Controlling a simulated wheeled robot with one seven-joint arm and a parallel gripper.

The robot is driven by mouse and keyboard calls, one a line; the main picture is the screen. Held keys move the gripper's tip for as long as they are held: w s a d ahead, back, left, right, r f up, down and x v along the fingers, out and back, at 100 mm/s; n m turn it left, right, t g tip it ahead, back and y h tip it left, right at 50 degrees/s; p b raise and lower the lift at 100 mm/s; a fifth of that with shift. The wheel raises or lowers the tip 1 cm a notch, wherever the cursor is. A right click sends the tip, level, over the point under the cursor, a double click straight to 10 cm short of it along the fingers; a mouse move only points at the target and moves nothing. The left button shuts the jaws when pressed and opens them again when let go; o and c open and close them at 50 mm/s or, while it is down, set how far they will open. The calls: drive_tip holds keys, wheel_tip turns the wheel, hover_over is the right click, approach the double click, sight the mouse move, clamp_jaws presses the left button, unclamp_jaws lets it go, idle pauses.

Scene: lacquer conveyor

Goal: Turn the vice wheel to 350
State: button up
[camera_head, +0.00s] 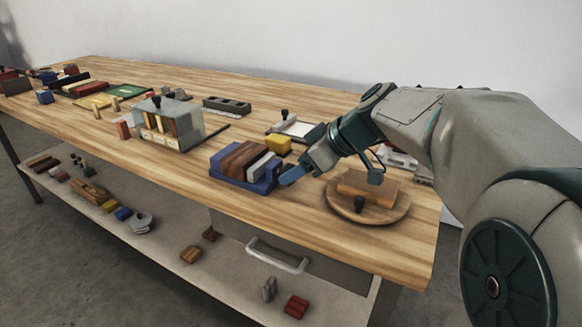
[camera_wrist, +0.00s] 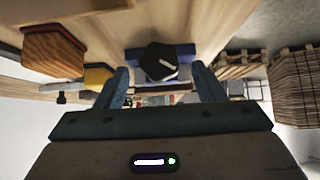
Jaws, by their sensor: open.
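The vice (camera_head: 230,180) is a blue body near the front edge of the bench, with a brown block and a grey piece between its blue ends. My gripper (camera_head: 290,176) is at its right end. In the wrist view a dark, angular knob with a white mark, seemingly the vice wheel (camera_wrist: 158,62), stands in front of the blue body. The fingers of my gripper (camera_wrist: 160,75) are open on either side of it, with gaps showing. In the head view the wheel is hidden by my gripper, and I cannot read any scale.
A round wooden board (camera_head: 340,203) with a wooden block (camera_head: 368,187) lies close to the right, below my wrist. A yellow block (camera_head: 278,144) sits behind the vice. A clear box (camera_head: 168,125) stands to the left. A drawer handle (camera_head: 278,256) juts out below.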

drive_tip(key=shift+x, duration=1.05)
drive_tip(key=c, duration=1)
drive_tip(key=shift+r, duration=0.1)
drive_tip(key=shift+w+d+m+g+y+p, duration=0.15)
drive_tip(key=shift+w+m+g+y+p, duration=0.1)
drive_tip(key=shift+m+g+y+p, duration=0.7)
drive_tip(key=shift+w+d+f+m+g+y+p, duration=0.1)
drive_tip(key=shift+m+g+y+p, duration=0.3)
drive_tip(key=shift+g+y, duration=0.25)
drive_tip(key=shift+w+d+f+m+g+y+p, duration=0.1)
drive_tip(key=shift+m+g+y+p, duration=0.25)
drive_tip(key=shift+g, duration=0.45)
